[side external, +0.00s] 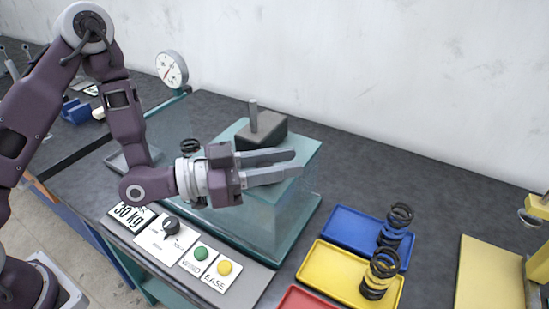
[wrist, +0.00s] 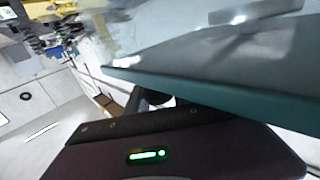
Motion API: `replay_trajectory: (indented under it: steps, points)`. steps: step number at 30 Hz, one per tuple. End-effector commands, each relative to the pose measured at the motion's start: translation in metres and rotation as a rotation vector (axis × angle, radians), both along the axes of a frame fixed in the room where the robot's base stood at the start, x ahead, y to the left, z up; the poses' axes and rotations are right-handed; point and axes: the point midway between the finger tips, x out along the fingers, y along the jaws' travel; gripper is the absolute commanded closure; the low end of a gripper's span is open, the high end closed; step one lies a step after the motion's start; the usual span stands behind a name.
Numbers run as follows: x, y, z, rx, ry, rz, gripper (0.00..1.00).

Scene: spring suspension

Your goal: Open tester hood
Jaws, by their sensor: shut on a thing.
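The tester hood (side external: 265,213) is a see-through teal box on the tester, and it looks lowered in the side view. A dark block (side external: 262,132) with an upright grey post shows at its top. My gripper (side external: 296,163) reaches in from the left, its two long grey fingers lying across the upper part of the hood. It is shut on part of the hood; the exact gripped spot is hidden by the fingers. In the wrist view, a long teal edge of the hood (wrist: 215,88) crosses close in front of my wrist.
Blue (side external: 341,233), yellow (side external: 332,277) and red (side external: 300,299) trays lie at right; dark springs (side external: 380,273) stand on the blue and yellow ones. A control panel with a knob (side external: 171,225) and green and yellow buttons (side external: 225,267) is in front. A dial gauge (side external: 172,69) stands behind.

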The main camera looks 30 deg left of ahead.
Motion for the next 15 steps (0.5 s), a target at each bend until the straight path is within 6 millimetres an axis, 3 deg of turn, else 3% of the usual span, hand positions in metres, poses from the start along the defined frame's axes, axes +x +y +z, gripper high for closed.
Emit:
replay_trajectory:
  steps: [5, 6, 9, 15]
  points:
    - [-0.0006, -0.0003, -0.0004, 0.0, 0.001, -0.002, 1.0]
    - [-0.0006, -0.0001, -0.0004, 0.0, 0.001, -0.002, 0.7]
    - [-0.0004, 0.0, -0.0004, 0.0, 0.001, -0.002, 0.5]
    - [-0.0001, 0.0003, -0.0002, 0.0, 0.001, -0.001, 0.5]
